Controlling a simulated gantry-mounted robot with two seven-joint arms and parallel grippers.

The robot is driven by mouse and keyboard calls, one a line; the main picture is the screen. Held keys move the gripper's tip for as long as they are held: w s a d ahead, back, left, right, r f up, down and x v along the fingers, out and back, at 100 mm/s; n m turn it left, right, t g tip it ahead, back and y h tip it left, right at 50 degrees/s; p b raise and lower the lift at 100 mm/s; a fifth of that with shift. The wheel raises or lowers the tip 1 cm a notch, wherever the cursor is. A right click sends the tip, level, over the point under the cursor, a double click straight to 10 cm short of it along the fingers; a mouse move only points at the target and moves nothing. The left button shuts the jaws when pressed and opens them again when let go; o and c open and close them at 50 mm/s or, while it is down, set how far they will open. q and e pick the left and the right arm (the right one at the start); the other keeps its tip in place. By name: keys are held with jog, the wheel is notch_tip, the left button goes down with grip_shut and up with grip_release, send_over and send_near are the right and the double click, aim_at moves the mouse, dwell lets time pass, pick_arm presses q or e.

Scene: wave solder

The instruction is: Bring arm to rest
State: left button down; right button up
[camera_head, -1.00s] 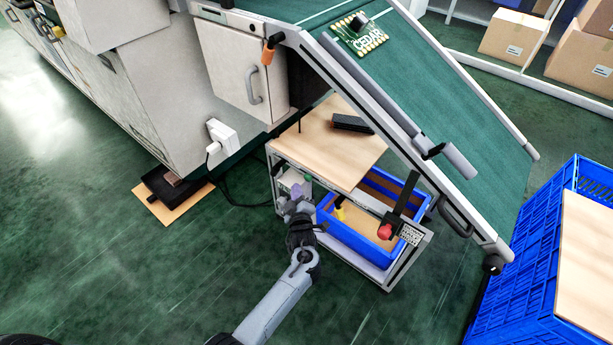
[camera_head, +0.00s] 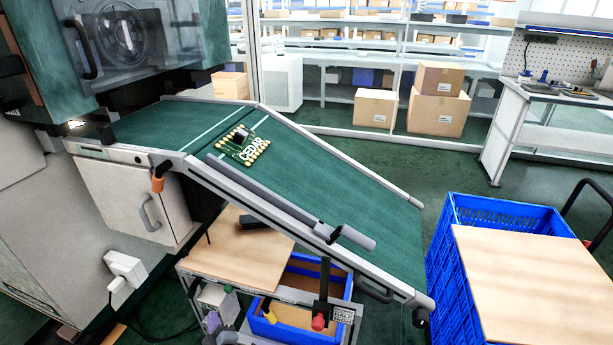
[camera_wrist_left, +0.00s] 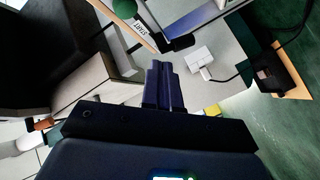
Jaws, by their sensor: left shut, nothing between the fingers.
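In the left wrist view the fingers (camera_wrist_left: 163,86) are shut side by side, pointing away from the dark gripper body. Most of the left arm lies below the head view. My right gripper is in neither view.
A green CEDAR board (camera_head: 243,146) lies on the sloping conveyor (camera_head: 330,185). Blue bins (camera_head: 289,333) sit in the cart under it. A large blue crate (camera_head: 443,262) stands at right. A white plug box (camera_wrist_left: 200,61) and a green button (camera_wrist_left: 124,8) are near the left fingers.

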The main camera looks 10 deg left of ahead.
pick_arm(q)
jog(key=s+a+r+m+h+p, duration=0.1)
jog(key=s+a+r+m+p, duration=0.2)
jog(key=s+r+p, duration=0.75)
jog(key=s+d+r+m+g+h+p, duration=0.2)
jog(key=s+d+r+m+h+p, duration=0.4)
jog(key=r+p, duration=0.25)
jog(key=s+d+r+m+g+h+p, duration=0.2)
jog(key=s+d+r+m+h+p, duration=0.3)
jog(key=d+r+p, duration=0.4)
jog(key=s+d+r+m+g+b, duration=0.1)
jog(key=s+d+r+m+g, duration=0.15)
jog(key=s, duration=0.25)
jog(key=s+d+r+m+g+b, duration=0.1)
jog(key=s+r+m+g, duration=0.2)
jog(key=s+m, duration=0.15)
notch_tip(320, 180, up, 38)
jog(key=p, duration=3.8)
jog(key=shift+n, duration=0.4)
